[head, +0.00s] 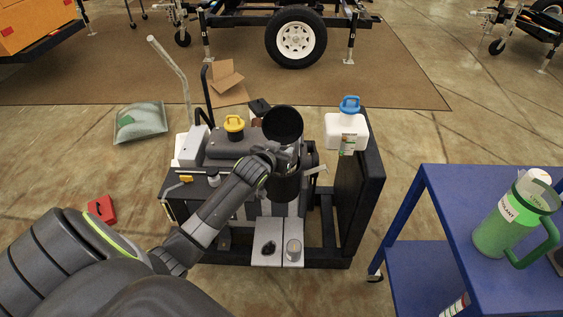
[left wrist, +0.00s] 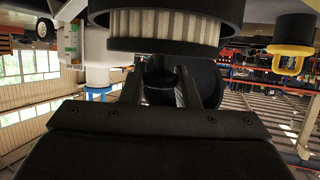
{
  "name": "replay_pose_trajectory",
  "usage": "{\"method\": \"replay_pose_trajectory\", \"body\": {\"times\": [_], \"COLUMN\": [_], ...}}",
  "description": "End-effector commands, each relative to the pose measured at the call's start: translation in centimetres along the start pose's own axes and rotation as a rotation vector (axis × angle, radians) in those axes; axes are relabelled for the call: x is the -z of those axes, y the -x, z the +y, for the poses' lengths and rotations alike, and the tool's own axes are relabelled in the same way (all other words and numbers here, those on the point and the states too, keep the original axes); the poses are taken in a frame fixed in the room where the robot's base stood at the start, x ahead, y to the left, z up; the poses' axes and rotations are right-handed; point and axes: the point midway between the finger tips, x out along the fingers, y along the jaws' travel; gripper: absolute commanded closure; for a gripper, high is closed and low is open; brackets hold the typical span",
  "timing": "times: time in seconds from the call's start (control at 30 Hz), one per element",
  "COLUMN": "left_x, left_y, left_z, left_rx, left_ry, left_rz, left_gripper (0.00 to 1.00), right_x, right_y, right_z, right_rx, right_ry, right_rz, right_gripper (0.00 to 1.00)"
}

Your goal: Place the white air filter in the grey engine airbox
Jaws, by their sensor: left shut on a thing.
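The white air filter (left wrist: 165,27) shows in the left wrist view as white pleats between black bands, just beyond my fingers. My left gripper (head: 282,157) is shut on it over the engine unit. The head view shows a dark cylinder (head: 286,188) below the gripper; its pleats cannot be made out there. I cannot tell whether the filter touches the airbox. My right gripper is out of view.
A white jug with a blue cap (head: 347,132) stands right of the engine. A yellow cap (head: 234,123) is at its left. A blue cart (head: 430,205) with a green tumbler (head: 510,225) is at right. A red case (head: 102,209) lies on the floor at left.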

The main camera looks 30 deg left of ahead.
Motion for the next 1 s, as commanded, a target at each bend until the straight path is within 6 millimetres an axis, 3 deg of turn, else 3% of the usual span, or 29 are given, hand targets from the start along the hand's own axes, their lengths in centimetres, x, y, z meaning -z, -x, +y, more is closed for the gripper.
{"method": "replay_pose_trajectory", "body": {"times": [0.3,0.67,0.7,0.83,1.0], "left_x": [-3.4,-3.8,-3.8,-3.8,-3.8], "left_y": [-1.4,-1.6,-1.6,-1.6,-1.6], "left_z": [0.0,0.0,0.0,0.0,0.0], "left_rx": [-0.001,-0.001,0.000,0.000,0.000], "left_ry": [0.001,-0.001,0.000,0.000,0.000], "left_rz": [0.001,0.002,0.001,0.000,0.000], "left_gripper": [1.00,1.00,0.68,0.51,0.50], "right_x": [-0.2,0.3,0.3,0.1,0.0], "right_y": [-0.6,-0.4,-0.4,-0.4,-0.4], "right_z": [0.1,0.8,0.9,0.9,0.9], "right_rx": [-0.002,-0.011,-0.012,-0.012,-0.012], "right_ry": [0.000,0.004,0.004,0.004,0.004], "right_rz": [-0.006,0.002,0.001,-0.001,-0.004], "right_gripper": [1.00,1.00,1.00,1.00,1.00]}}
